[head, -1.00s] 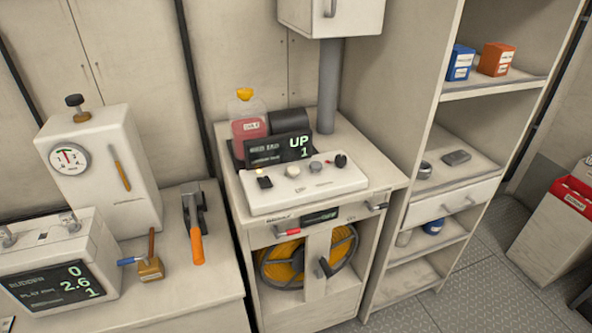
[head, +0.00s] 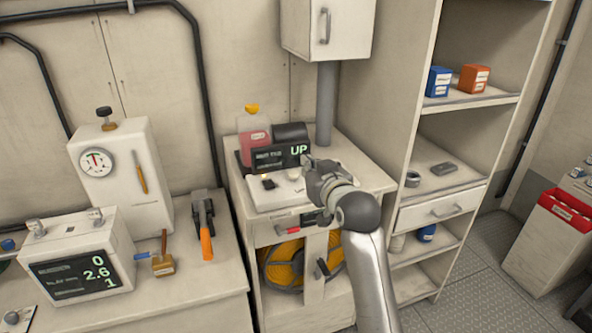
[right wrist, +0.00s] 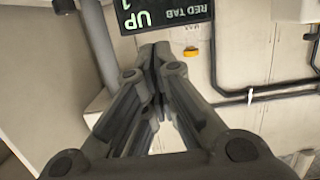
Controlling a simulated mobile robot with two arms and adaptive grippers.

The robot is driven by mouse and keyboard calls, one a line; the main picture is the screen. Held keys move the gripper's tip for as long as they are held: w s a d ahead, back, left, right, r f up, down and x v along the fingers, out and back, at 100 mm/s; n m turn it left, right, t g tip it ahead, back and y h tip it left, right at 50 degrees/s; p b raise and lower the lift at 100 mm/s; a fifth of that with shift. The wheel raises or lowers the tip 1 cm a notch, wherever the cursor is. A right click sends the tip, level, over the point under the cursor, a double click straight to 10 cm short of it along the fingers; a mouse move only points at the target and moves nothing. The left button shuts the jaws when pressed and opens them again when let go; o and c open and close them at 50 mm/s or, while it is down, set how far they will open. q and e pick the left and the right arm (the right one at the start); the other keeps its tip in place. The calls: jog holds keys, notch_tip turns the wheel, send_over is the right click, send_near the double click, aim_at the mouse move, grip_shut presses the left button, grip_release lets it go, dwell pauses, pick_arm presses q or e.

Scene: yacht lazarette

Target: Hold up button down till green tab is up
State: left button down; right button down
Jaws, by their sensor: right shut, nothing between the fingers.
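A white control box (head: 268,201) sits on the middle cabinet. Its dark display (head: 282,156) reads UP; in the right wrist view the display (right wrist: 150,16) seems to show RED TAB, UP and 1. A pale button (head: 293,177) and a black switch (head: 268,184) show on its top. My right gripper (head: 308,162) is shut and empty, above the right part of the box, hiding the controls there. I cannot tell whether it touches a control. In the right wrist view its fingers (right wrist: 153,62) meet below the display. No green tab can be made out. My left gripper is out of view.
A pink bottle (head: 253,147) stands behind the display. A grey post (head: 326,105) rises behind the box, with open shelves (head: 470,104) at right. A gauge box (head: 121,180) and an orange-handled tool (head: 205,240) are on the left counter.

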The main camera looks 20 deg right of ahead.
jog(key=shift+r, duration=0.25)
jog(key=shift+w+f, duration=0.1)
jog(key=p, duration=0.3)
send_over(296, 184)
notch_tip(296, 184, down, 4)
jog(key=shift+a+f, duration=0.1)
jog(key=shift+f, duration=0.8)
